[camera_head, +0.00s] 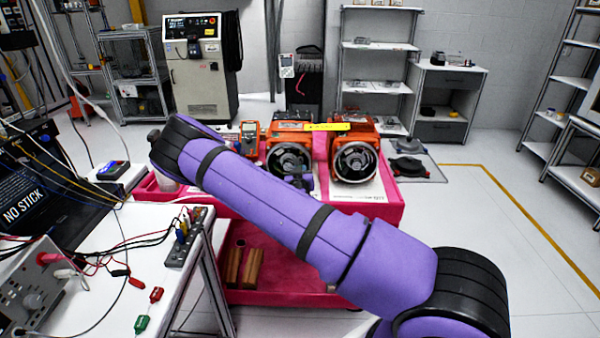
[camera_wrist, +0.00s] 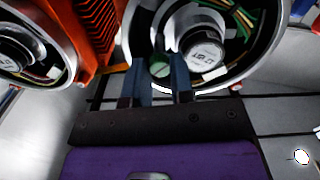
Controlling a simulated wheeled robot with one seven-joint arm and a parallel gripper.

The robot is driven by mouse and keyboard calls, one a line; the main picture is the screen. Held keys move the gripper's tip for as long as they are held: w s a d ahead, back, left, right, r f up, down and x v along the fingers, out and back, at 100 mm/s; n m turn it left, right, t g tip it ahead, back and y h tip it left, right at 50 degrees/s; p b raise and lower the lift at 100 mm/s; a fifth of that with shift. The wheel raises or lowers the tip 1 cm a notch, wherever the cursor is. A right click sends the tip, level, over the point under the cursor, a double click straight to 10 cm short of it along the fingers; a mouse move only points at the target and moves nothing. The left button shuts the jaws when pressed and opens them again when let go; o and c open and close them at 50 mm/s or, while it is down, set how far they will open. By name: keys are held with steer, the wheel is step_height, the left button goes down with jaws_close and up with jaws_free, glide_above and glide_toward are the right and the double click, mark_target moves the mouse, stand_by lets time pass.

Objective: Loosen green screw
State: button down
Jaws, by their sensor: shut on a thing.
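The green screw (camera_wrist: 159,69) shows as a small green round piece in the wrist view, at the lower rim of an open servo motor (camera_wrist: 262,40). My gripper (camera_wrist: 158,60) has its two dark blue fingers on either side of the screw, closed on it. The finger tips reach into the motor's round opening, beside its central labelled encoder (camera_wrist: 203,54). In the head view, two orange motors stand on the pink cart, the left one (camera_head: 288,160) and the right one (camera_head: 355,163). My purple arm hides part of the cart, and the screw cannot be made out there.
The pink cart (camera_head: 385,213) carries the motors, a multimeter (camera_head: 249,137) and a yellow level (camera_head: 327,127). A white bench (camera_head: 110,290) with cables and a power supply (camera_head: 35,290) stands at left.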

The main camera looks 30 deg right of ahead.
steer(key=shift+n, duration=3.7)
steer(key=c, duration=1)
jaws_free()
steer(key=shift+o, duration=0.2)
steer(key=v, duration=1)
steer(key=shift+s+a, duration=0.3)
